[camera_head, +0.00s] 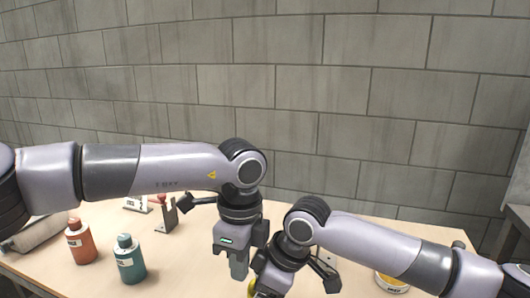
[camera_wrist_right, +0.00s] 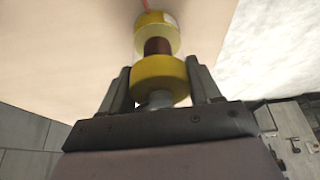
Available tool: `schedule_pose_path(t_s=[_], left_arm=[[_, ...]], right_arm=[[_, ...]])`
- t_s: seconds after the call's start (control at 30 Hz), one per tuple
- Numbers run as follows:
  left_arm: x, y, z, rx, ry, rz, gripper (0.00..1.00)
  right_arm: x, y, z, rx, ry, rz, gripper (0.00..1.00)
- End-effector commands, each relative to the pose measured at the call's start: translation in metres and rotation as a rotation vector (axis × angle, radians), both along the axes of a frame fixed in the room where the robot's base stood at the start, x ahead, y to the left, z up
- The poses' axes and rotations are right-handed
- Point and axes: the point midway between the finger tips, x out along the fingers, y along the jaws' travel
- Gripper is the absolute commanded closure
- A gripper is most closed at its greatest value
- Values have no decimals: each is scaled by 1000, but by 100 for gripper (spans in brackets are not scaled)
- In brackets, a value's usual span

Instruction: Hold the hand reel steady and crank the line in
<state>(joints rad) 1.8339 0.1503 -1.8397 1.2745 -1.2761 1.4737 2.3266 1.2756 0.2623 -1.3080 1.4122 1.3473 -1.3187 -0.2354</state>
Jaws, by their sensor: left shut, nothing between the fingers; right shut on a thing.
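The hand reel (camera_wrist_right: 158,72) shows in the right wrist view, with two yellow flanges and a dark red-brown core between them. My right gripper (camera_wrist_right: 164,88) has a finger on each side of the nearer flange and is shut on the reel. An orange-red strand, which looks like the line, shows beyond the far flange at the top edge. In the head view my right gripper is low in the middle, mostly hidden by its wrist, with a sliver of yellow beside it. My left gripper (camera_head: 238,268) points down just left of it, shut and empty. The crank cannot be made out.
On the wooden table (camera_head: 200,270) stand an orange bottle (camera_head: 79,244) and a teal bottle (camera_head: 130,262) at left. A grey roll (camera_head: 36,234), a small label card (camera_head: 136,205) and a metal bracket (camera_head: 169,216) are behind. A yellow tin (camera_head: 391,284) is at right. A block wall (camera_head: 330,90) closes the back.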

Motion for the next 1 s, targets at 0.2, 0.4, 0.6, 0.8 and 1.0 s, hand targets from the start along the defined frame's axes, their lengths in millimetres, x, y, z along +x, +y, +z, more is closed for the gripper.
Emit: schedule_pose_path(t_s=[0.2,0.4,0.6,0.8,1.0], left_arm=[[6,-2,0,-3,-1,-1,100],[12,-2,0,-3,0,0,100],[18,-3,0,-2,0,0,100],[23,-5,0,-1,-1,0,100],[28,-8,0,-1,-1,0,100]], right_arm=[[-1,2,1,4,-2,4,72],[-1,2,1,3,-1,3,72],[0,1,1,2,0,2,72],[0,1,1,2,0,2,72],[0,1,1,2,0,2,72]])
